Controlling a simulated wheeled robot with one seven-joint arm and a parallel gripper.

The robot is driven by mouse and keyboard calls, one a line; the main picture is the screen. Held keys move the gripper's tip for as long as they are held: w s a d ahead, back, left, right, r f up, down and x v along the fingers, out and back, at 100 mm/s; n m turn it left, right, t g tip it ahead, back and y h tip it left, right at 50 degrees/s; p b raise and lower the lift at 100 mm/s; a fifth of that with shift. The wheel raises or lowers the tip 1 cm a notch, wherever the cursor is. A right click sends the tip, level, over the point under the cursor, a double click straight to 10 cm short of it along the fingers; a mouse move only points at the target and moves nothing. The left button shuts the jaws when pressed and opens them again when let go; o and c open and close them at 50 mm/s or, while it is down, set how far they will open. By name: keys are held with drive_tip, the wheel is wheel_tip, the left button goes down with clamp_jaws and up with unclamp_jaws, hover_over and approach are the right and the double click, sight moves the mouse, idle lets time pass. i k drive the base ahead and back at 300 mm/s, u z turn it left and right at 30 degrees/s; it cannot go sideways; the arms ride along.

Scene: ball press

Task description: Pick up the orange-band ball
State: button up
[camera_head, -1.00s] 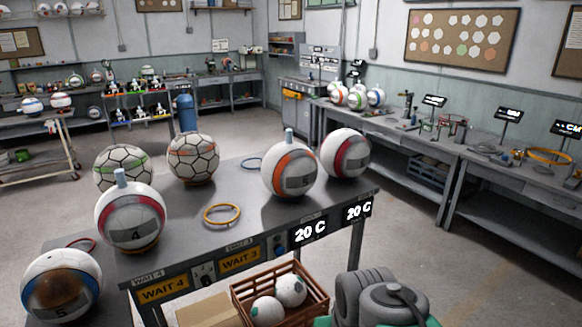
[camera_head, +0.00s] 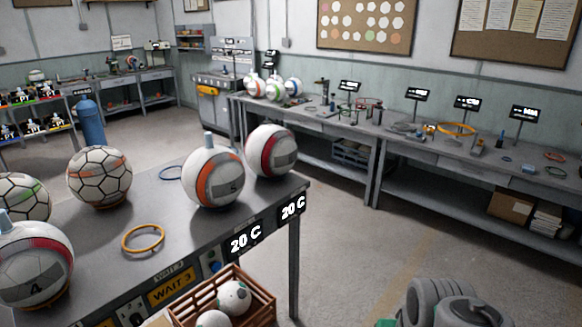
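A white ball with an orange band and a grey patch (camera_head: 213,178) stands on the near grey table, close to its right end. A light blue-grey peg sticks up from its top. A white ball with black hexagon lines and an orange stripe (camera_head: 99,176) stands farther left on the same table. A smaller ball with an orange band (camera_head: 256,88) sits on the back bench. My gripper is not in view; only a grey rounded part of my arm shows at the bottom right, well apart from the balls.
A red-band ball (camera_head: 270,151) stands close to the right of the orange-band ball. An orange ring (camera_head: 141,252) lies on the table. A brown crate (camera_head: 262,295) with balls is below its front edge. Open floor lies between the table and right bench (camera_head: 470,195).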

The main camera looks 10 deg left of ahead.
sight(213, 176)
drive_tip(key=z, duration=0.3)
drive_tip(key=i, duration=3.4)
drive_tip(key=u, duration=4.15)
